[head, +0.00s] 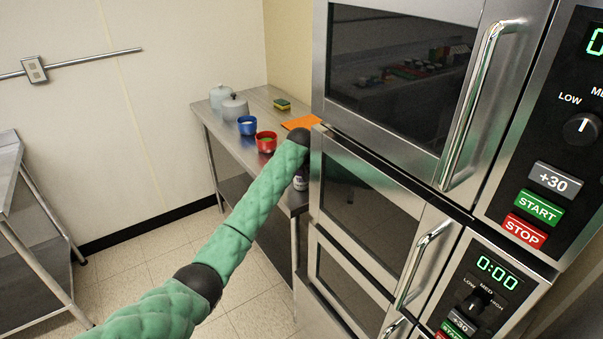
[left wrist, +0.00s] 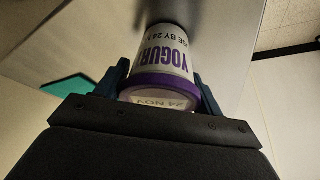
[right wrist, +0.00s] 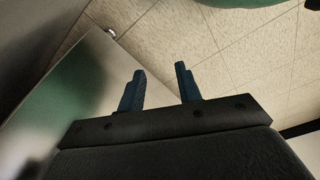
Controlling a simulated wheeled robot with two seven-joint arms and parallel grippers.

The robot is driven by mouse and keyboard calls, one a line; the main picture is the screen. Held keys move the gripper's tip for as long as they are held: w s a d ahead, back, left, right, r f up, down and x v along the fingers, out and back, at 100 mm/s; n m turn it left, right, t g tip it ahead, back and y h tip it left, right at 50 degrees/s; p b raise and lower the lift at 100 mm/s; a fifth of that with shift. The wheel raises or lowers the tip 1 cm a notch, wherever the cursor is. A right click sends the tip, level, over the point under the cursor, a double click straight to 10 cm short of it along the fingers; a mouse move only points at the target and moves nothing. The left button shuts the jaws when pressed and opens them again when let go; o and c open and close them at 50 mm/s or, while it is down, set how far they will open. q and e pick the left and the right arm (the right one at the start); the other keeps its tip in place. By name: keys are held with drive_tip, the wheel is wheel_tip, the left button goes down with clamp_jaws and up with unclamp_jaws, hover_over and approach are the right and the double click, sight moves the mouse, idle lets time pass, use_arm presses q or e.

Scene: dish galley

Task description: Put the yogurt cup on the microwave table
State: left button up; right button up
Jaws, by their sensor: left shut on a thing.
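The yogurt cup (left wrist: 170,55) is white with purple lettering and a purple lid. In the left wrist view my left gripper (left wrist: 160,80) is shut on it, with one finger on each side near the lid. In the head view a small part of the cup (head: 300,181) shows beside the microwaves, below the end of my green left arm; the gripper itself is mostly hidden there. A steel table (head: 222,134) stands behind it; I cannot tell whether the cup touches it. My right gripper (right wrist: 160,92) is open and empty, seen only in the right wrist view.
The table holds two grey pots (head: 234,107), a blue cup (head: 247,125), a red bowl (head: 266,141), an orange sheet (head: 300,122) and a sponge (head: 282,104). Stacked microwaves (head: 405,75) block the right side. Another steel table (head: 8,165) stands at the left, with open floor between.

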use_arm(q)
drive_tip(key=o, duration=1.1)
drive_tip(key=shift+f, duration=0.1)
use_arm(e)
drive_tip(key=shift+f, duration=0.1)
use_arm(q)
drive_tip(key=shift+s+r, duration=0.1)
drive_tip(key=shift+r, duration=0.2)
drive_tip(key=b+v, duration=0.3)
drive_tip(key=v, duration=0.8)
drive_tip(key=shift+r, duration=0.35)
use_arm(e)
wheel_tip(320, 180, up, 9)
drive_tip(key=w+a, duration=0.2)
drive_tip(key=shift+g, duration=0.3)
use_arm(q)
drive_tip(key=shift+s+a+f, duration=0.1)
drive_tip(key=shift+s, duration=0.05)
use_arm(e)
drive_tip(key=shift+a, duration=0.1)
